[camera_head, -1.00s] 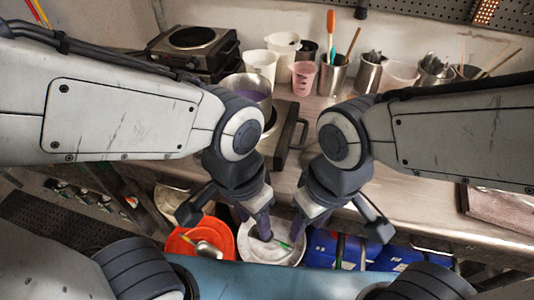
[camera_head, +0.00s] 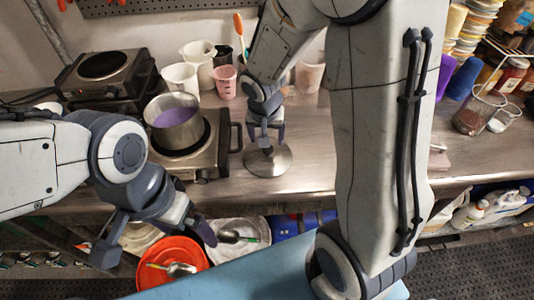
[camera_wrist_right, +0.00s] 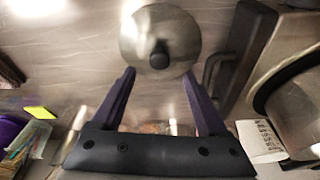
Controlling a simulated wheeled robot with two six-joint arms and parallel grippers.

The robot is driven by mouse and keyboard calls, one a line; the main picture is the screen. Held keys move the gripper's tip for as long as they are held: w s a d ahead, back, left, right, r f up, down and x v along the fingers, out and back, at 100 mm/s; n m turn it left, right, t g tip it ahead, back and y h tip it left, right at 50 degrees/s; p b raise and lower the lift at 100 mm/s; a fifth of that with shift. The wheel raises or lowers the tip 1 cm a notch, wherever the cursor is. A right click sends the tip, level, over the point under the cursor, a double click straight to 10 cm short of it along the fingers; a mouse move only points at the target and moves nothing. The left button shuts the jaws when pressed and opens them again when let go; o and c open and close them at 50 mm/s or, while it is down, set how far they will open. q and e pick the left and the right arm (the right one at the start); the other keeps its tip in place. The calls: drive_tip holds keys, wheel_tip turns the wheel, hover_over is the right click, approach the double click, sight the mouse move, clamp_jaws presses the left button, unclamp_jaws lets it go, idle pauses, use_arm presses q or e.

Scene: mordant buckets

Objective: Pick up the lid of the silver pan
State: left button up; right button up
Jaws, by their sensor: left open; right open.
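The round silver lid (camera_head: 268,162) lies on the metal counter, right of the hot plate. In the right wrist view the lid (camera_wrist_right: 180,38) shows its black knob (camera_wrist_right: 159,55). My right gripper (camera_head: 264,138) is over the lid, open, and its fingers (camera_wrist_right: 160,80) point toward it with the knob between their lines, just beyond the tips. Whether they touch the lid is unclear. The silver pan (camera_head: 174,122) with purple liquid stands uncovered on the hot plate (camera_head: 190,158). My left gripper (camera_head: 160,235) is open and empty, in front of the counter above the buckets.
An orange bucket (camera_head: 200,256) and a white bucket (camera_head: 262,226) with spoons stand below the counter's front edge. White cups (camera_head: 180,78) and a pink cup (camera_head: 224,88) stand behind the pan. A second burner (camera_head: 92,80) is at the back left. My right arm hides the counter's middle.

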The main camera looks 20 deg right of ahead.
sight(268, 153)
drive_tip(key=x, duration=0.6)
drive_tip(key=shift+w+d+b, duration=0.1)
drive_tip(key=shift+b, duration=0.25)
clamp_jaws()
drive_tip(key=shift+r, duration=0.1)
idle(1.0)
